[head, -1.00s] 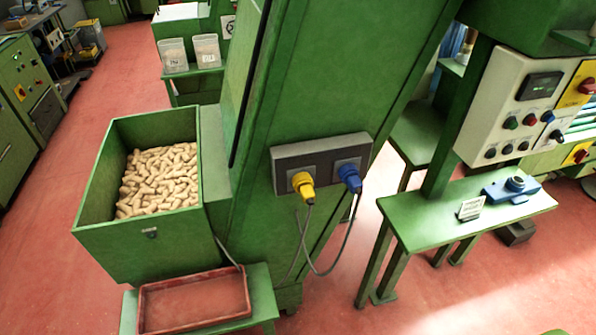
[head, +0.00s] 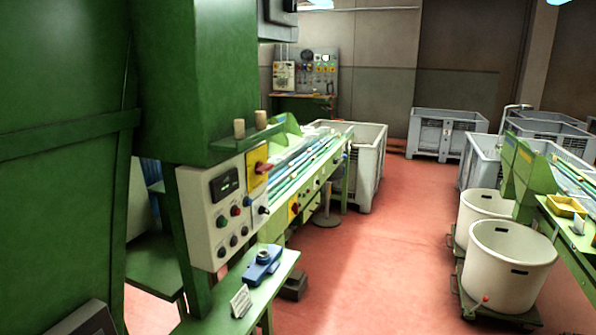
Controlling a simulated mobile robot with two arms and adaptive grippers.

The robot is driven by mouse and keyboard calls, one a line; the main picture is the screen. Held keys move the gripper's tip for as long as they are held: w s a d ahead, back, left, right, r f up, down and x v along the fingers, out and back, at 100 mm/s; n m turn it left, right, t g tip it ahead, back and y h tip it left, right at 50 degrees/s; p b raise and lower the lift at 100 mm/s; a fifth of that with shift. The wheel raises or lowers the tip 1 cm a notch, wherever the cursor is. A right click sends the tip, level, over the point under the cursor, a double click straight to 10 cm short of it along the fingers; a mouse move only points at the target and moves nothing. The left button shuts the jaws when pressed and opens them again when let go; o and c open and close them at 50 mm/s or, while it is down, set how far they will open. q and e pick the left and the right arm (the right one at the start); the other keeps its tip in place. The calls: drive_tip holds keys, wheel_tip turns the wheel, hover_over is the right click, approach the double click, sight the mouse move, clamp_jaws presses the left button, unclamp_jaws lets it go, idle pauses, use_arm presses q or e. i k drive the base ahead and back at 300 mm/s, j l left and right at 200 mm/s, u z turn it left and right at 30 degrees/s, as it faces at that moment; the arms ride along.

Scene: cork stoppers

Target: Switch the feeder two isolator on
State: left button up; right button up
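A red rotary switch on a yellow plate (head: 257,170) sits at the upper right of a pale control panel (head: 212,205) on the green machine. A second, smaller red switch on a yellow plate (head: 293,209) is on the green conveyor further back. No label is readable, so I cannot tell which is the feeder two isolator, nor the on or off position of either switch. Neither of my grippers is in view.
A green side table (head: 262,295) below the panel holds a blue device (head: 263,262) and a small card (head: 240,301). White tubs (head: 512,262) stand at the right. Grey crates (head: 446,133) are at the back. The red floor (head: 370,265) between is clear.

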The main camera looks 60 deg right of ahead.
sight(261, 169)
drive_tip(key=z, duration=1.65)
drive_tip(key=l+z, duration=0.15)
drive_tip(key=i+l+z, duration=0.1)
drive_tip(key=l, duration=0.2)
